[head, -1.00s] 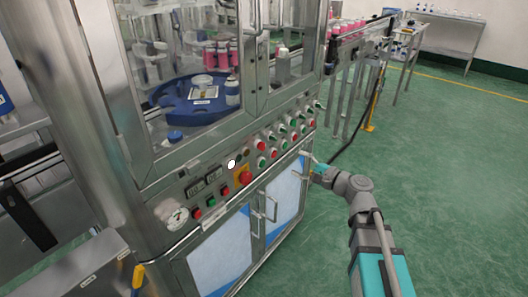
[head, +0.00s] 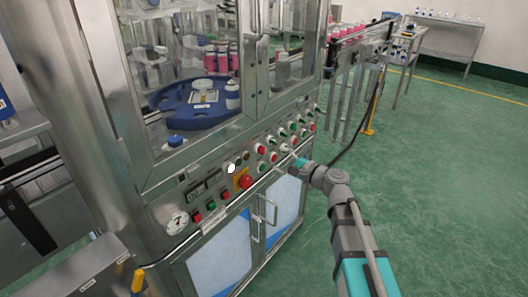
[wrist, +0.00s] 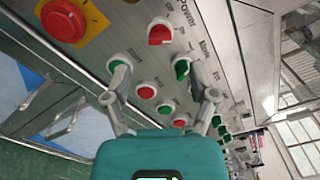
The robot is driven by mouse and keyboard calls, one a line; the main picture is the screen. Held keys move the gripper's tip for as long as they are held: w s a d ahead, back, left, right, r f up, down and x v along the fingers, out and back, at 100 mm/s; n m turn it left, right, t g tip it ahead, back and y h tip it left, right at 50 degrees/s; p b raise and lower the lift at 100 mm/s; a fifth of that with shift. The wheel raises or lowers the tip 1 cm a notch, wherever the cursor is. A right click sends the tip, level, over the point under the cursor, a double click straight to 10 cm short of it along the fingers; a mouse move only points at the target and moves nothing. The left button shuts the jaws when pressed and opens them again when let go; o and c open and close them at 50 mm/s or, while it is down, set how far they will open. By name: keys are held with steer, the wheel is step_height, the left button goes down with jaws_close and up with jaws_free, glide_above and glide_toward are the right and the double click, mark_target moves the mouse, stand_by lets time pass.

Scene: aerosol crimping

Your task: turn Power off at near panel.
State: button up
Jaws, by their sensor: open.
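The near panel (head: 219,183) is the sloped metal strip of knobs and buttons below the glass cabinet. In the wrist view a red selector knob on a pale round base (wrist: 160,33) sits beside a printed "Power" label. It appears as a small red spot in the head view (head: 261,150). My gripper (wrist: 163,72) is open and empty in front of the panel, its fingers on either side of several buttons. The red knob lies just beyond the fingertips in the wrist view. In the head view my gripper (head: 288,163) is by the panel's right half.
A red emergency stop on a yellow plate (wrist: 72,20) is left of the red knob. A green button (wrist: 118,62) and a red button (wrist: 147,90) lie close to the fingers. Cabinet door handles (head: 267,209) stick out below. The green floor (head: 440,190) is clear.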

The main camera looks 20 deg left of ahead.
mark_target(264, 151)
steer(key=shift+x, duration=3.45)
steer(key=shift+f, duration=0.1)
jaws_close()
